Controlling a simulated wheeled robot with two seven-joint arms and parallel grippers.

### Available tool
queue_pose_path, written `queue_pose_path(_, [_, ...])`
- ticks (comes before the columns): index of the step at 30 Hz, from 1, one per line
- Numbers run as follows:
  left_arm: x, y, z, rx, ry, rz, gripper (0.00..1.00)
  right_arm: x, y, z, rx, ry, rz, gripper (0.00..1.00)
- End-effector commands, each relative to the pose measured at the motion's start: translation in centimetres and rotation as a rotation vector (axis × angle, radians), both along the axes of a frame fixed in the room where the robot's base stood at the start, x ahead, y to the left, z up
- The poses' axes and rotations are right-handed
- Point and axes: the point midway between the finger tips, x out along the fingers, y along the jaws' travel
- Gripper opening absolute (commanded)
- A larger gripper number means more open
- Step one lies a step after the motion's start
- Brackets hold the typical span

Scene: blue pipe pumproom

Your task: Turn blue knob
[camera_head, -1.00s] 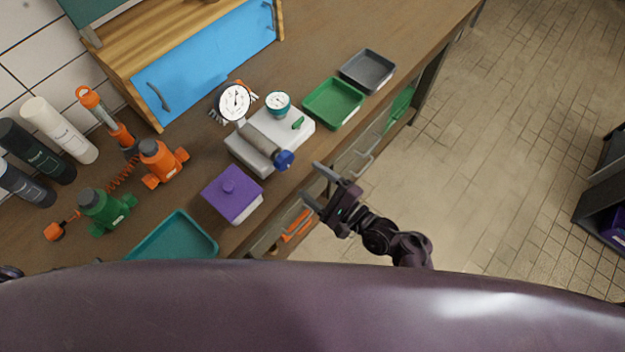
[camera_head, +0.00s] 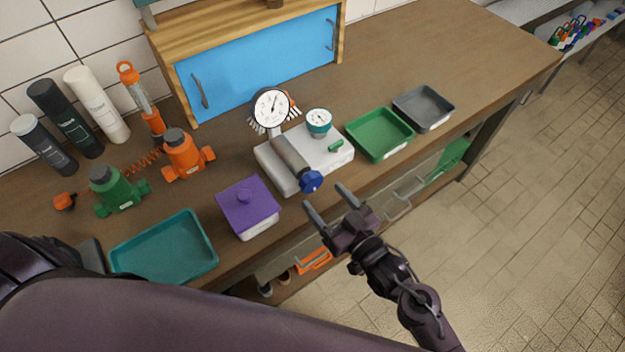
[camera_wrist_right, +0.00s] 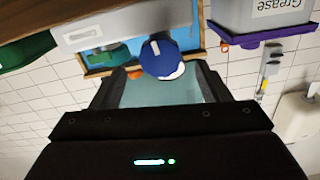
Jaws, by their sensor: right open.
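The blue knob (camera_head: 311,181) sits on the front end of a grey pipe (camera_head: 290,155) on a white base unit (camera_head: 327,158), with a white-faced gauge (camera_head: 271,108) and a teal gauge (camera_head: 318,121) on it. My right gripper (camera_head: 328,205) is open and empty, just in front of the knob, with a small gap between them in the head view. In the right wrist view the blue knob (camera_wrist_right: 161,58) shows ahead, roughly between the two fingers (camera_wrist_right: 160,90). My left gripper is not clearly seen; only part of my left arm shows at the lower left.
A purple-lidded box (camera_head: 247,204) stands left of the knob, and a teal tray (camera_head: 165,250) is further left. A green tray (camera_head: 379,134) and a grey tray (camera_head: 424,108) lie to the right. The bench front edge runs below the knob.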

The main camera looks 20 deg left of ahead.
Motion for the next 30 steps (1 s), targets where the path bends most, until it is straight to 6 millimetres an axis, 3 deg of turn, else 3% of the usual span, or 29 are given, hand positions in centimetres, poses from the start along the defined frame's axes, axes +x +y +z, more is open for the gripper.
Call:
queue_pose_path(12, [0.0, 0.3, 1.7, 0.003, 0.000, -0.001, 0.36, 3.9, 4.8, 0.3, 0.004, 0.002, -0.002, 0.69])
queue_pose_path(24, [0.0, 0.3, 1.8, 0.003, 0.000, -0.001, 0.36, 4.5, 5.7, 0.1, 0.002, 0.003, 0.000, 0.69])
queue_pose_path(30, [0.0, 0.3, 1.8, 0.003, 0.000, -0.001, 0.36, 4.5, 5.7, 0.1, 0.002, 0.003, 0.000, 0.46])
